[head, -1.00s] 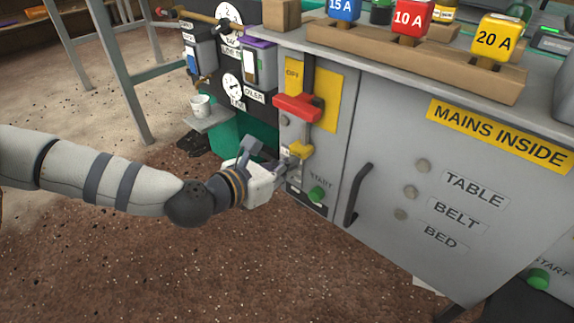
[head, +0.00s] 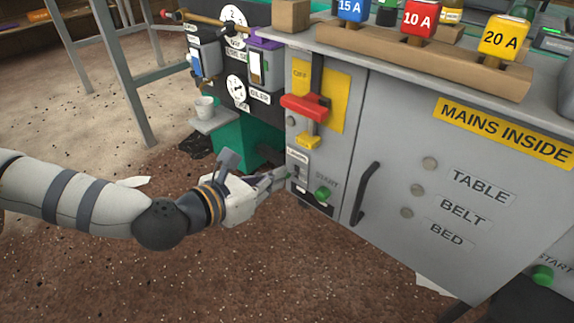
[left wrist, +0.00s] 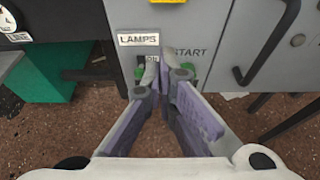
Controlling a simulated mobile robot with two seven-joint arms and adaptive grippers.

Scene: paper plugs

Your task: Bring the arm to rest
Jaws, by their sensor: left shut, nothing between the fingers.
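My left gripper (head: 280,178) is shut and empty, just in front of the lower left part of the grey cabinet. In the left wrist view its fingertips (left wrist: 165,80) come together below the LAMPS label (left wrist: 138,40) and partly cover the small switch there. I cannot tell whether they touch the panel. The green START button (head: 322,193) is just right of the fingers. My left arm (head: 90,205) reaches in from the left, over the floor. My right gripper is out of view.
The grey cabinet (head: 385,240) has a black handle (head: 364,193) and a red lever (head: 305,106) on a yellow plate. Coloured fuse blocks stand in a wooden rack (head: 430,65) on top. A white cup (head: 205,106) sits on a small shelf. Floor below the arm is clear.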

